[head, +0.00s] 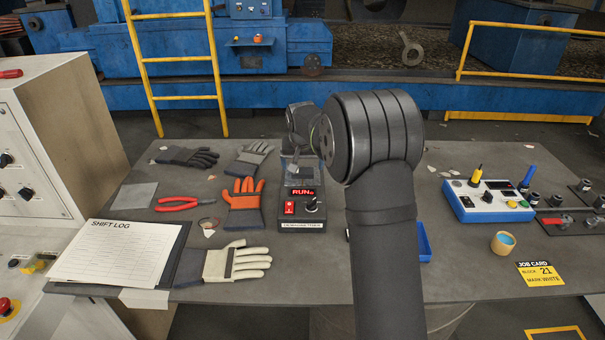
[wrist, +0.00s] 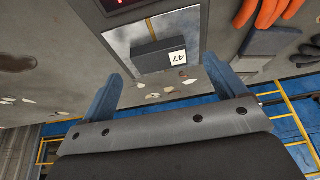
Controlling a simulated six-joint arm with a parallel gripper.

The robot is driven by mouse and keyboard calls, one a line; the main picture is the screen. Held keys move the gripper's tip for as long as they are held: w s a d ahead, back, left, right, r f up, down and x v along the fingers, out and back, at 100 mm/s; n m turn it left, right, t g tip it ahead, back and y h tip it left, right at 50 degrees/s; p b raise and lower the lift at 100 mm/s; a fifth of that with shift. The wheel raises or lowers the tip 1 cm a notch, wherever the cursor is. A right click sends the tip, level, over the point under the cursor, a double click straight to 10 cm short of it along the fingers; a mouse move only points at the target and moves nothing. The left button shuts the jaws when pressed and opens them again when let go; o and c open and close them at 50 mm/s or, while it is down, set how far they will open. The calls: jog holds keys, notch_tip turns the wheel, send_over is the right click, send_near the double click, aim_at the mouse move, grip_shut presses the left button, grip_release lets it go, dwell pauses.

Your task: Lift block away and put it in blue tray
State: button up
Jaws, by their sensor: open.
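In the wrist view a dark grey block (wrist: 158,56) with a white label, which seems to read 47 upside down, sits on a pale metal plate (wrist: 185,24). This plate is on a black device (head: 302,217) with a lit RUN display in the head view. My gripper (wrist: 161,70) is open, its two blue fingers at either side of the block's near edge, with nothing held. I cannot tell how far above the block it is. The blue tray (head: 424,242) shows only partly in the head view, behind my arm.
Several gloves (head: 245,196), red pliers (head: 178,203) and a shift log (head: 118,253) lie left of the device.

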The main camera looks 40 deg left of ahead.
aim_at(302, 171)
jog(key=x, duration=0.3)
jog(key=c, duration=1.5)
jog(key=shift+o, duration=0.2)
jog(key=shift+r, duration=0.1)
